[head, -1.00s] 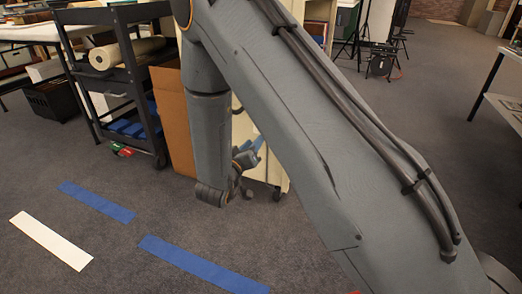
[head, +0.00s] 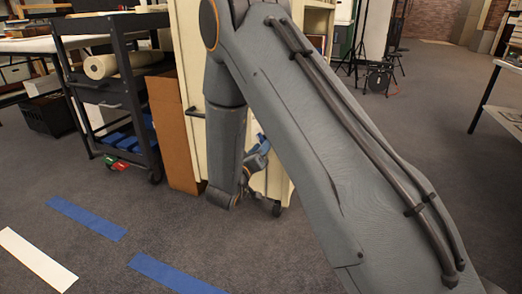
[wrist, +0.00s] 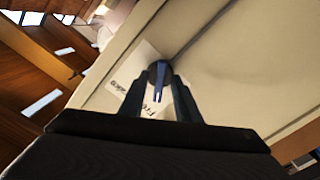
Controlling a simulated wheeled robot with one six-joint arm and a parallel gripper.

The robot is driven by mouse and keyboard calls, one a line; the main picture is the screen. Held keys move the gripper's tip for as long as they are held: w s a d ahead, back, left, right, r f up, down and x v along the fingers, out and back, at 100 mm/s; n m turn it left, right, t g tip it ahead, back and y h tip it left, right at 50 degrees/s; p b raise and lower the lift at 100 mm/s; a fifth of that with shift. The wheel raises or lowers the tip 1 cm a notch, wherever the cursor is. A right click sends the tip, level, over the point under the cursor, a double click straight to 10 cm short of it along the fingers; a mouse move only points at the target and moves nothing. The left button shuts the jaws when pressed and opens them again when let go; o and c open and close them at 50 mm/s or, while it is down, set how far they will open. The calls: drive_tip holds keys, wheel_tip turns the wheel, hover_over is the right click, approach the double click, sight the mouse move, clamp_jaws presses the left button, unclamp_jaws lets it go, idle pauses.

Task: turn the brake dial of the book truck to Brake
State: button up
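The book truck (head: 275,185) is cream and stands in the head view behind my arm, which hides much of it. In the wrist view its cream panel (wrist: 225,100) carries a white label (wrist: 128,80) with dark lettering that seems to read "Free". The brake dial (wrist: 158,80) shows as a dark blue pointer in front of the label. My gripper (wrist: 159,88) is open, with one dark finger on each side of the dial and gaps visible between. Whether the fingertips reach around it I cannot tell. In the head view my gripper's fingertips cannot be made out.
A black cart (head: 110,95) with rolls and blue items stands left of the truck, with a brown cardboard sheet (head: 173,130) between them. Blue tape (head: 85,217) and a white strip (head: 37,260) lie on the carpet. A table (head: 505,80) stands at the right. Open floor lies front left.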

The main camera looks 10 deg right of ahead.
clamp_jaws()
drive_tip(key=shift+m+p, duration=0.4)
drive_tip(key=shift+p, duration=0.1)
drive_tip(key=shift+s+d+m+p, duration=0.1)
drive_tip(key=shift+d+m+p, duration=0.05)
drive_tip(key=shift+m+p, duration=5.65)
drive_tip(key=shift+m+b, duration=0.7)
drive_tip(key=shift+m, duration=0.2)
